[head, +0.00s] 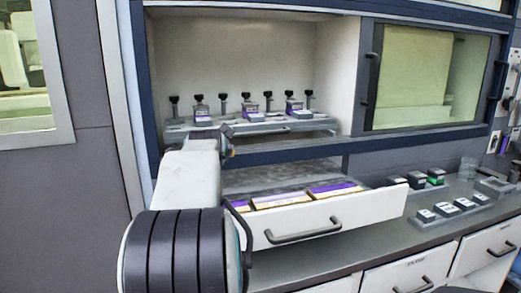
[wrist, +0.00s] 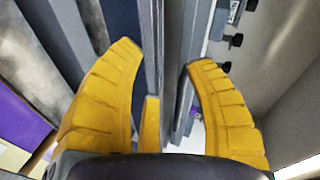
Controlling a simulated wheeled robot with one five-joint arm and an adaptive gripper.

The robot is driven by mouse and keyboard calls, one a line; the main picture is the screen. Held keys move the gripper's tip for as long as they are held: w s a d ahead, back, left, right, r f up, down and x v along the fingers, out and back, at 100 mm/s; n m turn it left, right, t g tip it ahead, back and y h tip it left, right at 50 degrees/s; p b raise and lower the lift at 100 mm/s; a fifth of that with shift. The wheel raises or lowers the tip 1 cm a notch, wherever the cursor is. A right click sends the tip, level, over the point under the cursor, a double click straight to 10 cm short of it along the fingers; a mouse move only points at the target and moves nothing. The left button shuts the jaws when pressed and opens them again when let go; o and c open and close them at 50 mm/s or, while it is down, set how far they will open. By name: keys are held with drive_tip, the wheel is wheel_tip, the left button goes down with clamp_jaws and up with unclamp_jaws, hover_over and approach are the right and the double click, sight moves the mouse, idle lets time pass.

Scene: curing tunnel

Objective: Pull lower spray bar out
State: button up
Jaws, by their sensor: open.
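I cannot tell for sure which part is the lower spray bar. A grey slide-out shelf (head: 310,125) with a front handle carries several black-knobbed posts in the cabinet. Below it, a white-fronted drawer (head: 370,209) stands open with purple, white and yellow boxes (head: 282,200) in it. In the wrist view, my gripper (wrist: 165,55) is open with its yellow fingers apart. Long grey bars (wrist: 170,60) run between the fingers, apparently at the shelf's front edge; contact cannot be told. In the head view, my arm hides the fingers.
A grey counter (head: 415,225) at the right holds several small black-and-white blocks (head: 450,209). A glazed panel (head: 425,80) closes the cabinet's right half. Black knobs (wrist: 236,40) show at the wrist view's upper right.

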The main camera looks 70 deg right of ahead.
sight(253, 125)
drive_tip(key=s+d+r+m+g+h+b, duration=0.1)
drive_tip(key=s+d+m+g+h+b, duration=0.15)
drive_tip(key=s+d+m, duration=0.5)
drive_tip(key=shift+s+d+f+n+h+p, duration=0.1)
drive_tip(key=shift+d+n+p, duration=0.25)
drive_tip(key=shift+d, duration=1)
drive_tip(key=shift+s+d+f+n+h+p, duration=0.15)
drive_tip(key=shift+d+n, duration=0.25)
drive_tip(key=shift+d, duration=1)
drive_tip(key=shift+d+f+n+p, duration=0.1)
drive_tip(key=shift+d+n+p, duration=0.3)
drive_tip(key=shift+d, duration=0.95)
clamp_jaws()
